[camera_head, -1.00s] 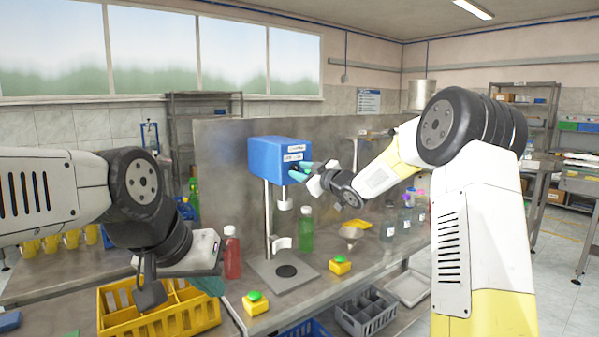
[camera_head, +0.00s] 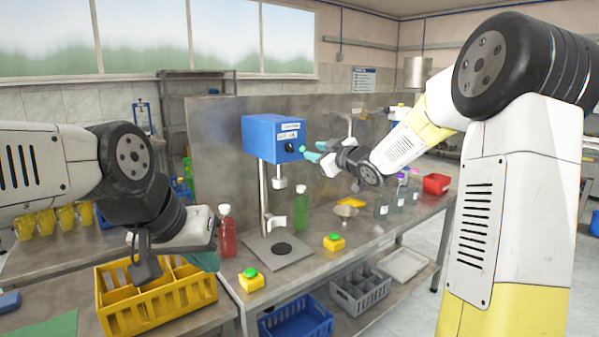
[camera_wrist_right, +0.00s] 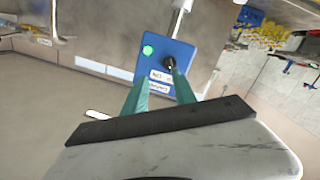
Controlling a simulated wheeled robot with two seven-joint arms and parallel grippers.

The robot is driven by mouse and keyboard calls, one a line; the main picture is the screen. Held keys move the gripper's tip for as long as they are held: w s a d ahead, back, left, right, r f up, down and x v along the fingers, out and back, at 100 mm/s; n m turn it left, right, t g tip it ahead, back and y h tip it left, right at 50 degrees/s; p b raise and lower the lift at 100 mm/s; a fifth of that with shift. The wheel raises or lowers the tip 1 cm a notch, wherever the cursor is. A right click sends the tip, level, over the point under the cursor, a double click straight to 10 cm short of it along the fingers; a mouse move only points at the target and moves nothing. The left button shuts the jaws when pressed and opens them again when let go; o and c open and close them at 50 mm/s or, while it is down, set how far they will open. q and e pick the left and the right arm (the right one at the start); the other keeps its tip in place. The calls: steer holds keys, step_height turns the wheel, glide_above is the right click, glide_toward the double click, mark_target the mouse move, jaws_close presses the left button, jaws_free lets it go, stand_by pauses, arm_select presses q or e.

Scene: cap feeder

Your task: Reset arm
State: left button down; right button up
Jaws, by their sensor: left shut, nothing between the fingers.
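My right gripper (camera_head: 314,152) is at the right side of the blue feeder box (camera_head: 273,138), with its teal fingers apart and nothing between them. In the right wrist view the open fingers (camera_wrist_right: 160,78) point at the blue box (camera_wrist_right: 182,58), which has a green button (camera_wrist_right: 148,50) and a black knob (camera_wrist_right: 169,63). One fingertip looks close to the knob; I cannot tell whether it touches. My left gripper (camera_head: 207,262) hangs low above the yellow divided crate (camera_head: 150,304), shut and empty, partly hidden by its own wrist.
A metal funnel (camera_head: 346,212) and several clear bottles stand farther right. Grey (camera_head: 362,290) and blue (camera_head: 300,322) crates sit lower.

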steer(key=s+d+m+g+h, duration=0.1)
steer(key=s+d+m+h, duration=0.3)
steer(key=s, duration=0.4)
steer(key=s+d+m+g+h, duration=0.25)
steer(key=s+d, duration=0.25)
steer(key=s, duration=0.3)
steer(key=s+f+m+g, duration=0.2)
steer(key=s+f, duration=0.2)
steer(key=s, duration=0.7)
steer(key=s+a+f+m+g, duration=0.1)
steer(key=s+f+m+g, duration=0.1)
steer(key=s, duration=1)
step_height(320, 180, down, 2)
steer(key=shift+s+a+f+m+g, duration=0.25)
steer(key=shift+s+m+g, duration=0.1)
steer(key=shift+g, duration=0.2)
steer(key=shift+y, duration=0.25)
